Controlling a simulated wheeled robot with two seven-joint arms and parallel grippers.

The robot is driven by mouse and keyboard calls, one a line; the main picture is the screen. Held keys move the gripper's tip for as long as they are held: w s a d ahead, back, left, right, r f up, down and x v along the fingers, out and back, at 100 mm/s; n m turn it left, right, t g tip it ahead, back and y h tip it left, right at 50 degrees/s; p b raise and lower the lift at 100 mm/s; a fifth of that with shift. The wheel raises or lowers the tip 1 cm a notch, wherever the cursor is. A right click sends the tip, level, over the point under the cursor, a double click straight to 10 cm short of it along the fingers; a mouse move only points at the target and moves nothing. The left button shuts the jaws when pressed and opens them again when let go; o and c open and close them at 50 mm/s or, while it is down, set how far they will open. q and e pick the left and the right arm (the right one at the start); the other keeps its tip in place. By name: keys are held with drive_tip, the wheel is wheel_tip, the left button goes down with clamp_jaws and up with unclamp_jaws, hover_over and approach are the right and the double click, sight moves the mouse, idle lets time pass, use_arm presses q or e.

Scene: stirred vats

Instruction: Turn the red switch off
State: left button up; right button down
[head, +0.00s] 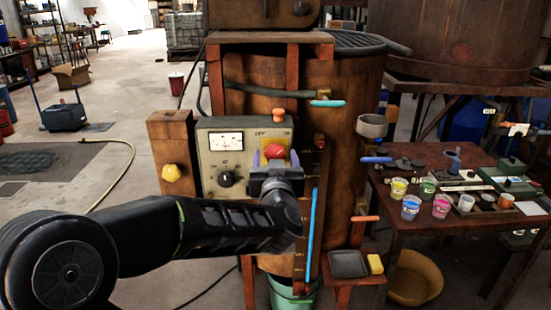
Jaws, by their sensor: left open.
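The red switch (274,151) sits on the right part of a grey control panel (212,160) mounted on the front of a rusty vat (340,115). My left gripper (274,160) is open right in front of the switch, with its fingers to either side of the red knob. I cannot tell whether the fingers touch it. The gripper body and wrist hide the panel below the switch. My right gripper is not in view.
A dial gauge (227,141) and a black knob (227,178) are left of the switch. A yellow knob (172,173) is on a rusty block farther left. A table (400,205) with paint cups stands right. Blue and orange valve handles stick out of the vat.

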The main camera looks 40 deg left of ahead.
use_arm(q)
drive_tip(key=shift+c, duration=0.2)
drive_tip(key=c, duration=1.4)
drive_tip(key=shift+o, duration=0.2)
drive_tip(key=n+b, duration=0.3)
drive_tip(key=n, duration=0.1)
drive_tip(key=shift+f, duration=0.2)
drive_tip(key=n+b, duration=0.4)
drive_tip(key=n, duration=0.1)
drive_tip(key=shift+b, duration=0.3)
drive_tip(key=n+b, duration=0.4)
drive_tip(key=n, duration=0.1)
drive_tip(key=shift+n, duration=0.4)
drive_tip(key=shift+r+n+b, duration=0.1)
drive_tip(key=shift+n+b, duration=0.95)
drive_tip(key=shift+n, duration=0.55)
